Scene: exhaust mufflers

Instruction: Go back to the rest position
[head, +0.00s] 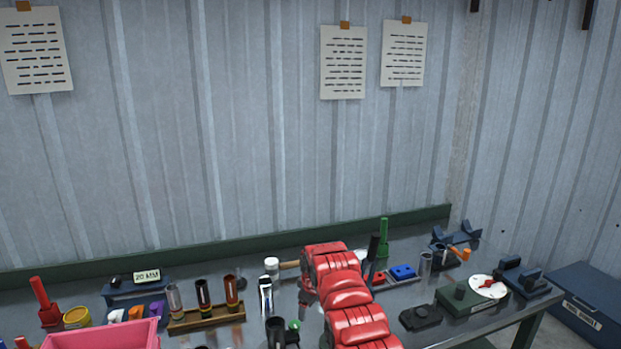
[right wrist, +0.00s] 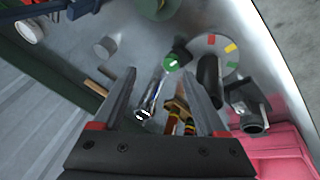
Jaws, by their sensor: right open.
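My right arm shows as red segments in the middle of the head view, over the workbench (head: 285,318). My right gripper (right wrist: 158,74) is in the right wrist view, its two dark fingers spread apart. A shiny metal tube (right wrist: 150,98) appears between the fingers in the picture, and nothing is seen clamped. A shiny upright piece (head: 265,295) stands left of my arm in the head view; I cannot tell if it is the same tube. The arm hides part of the bench. My left gripper is not in view.
A wooden rack (head: 207,317) with several tubes and a pink bin (head: 105,336) stand to the left. A green fixture with a white dial (head: 488,287) and a blue box (head: 590,305) are on the right. The space above the bench is clear up to the corrugated wall.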

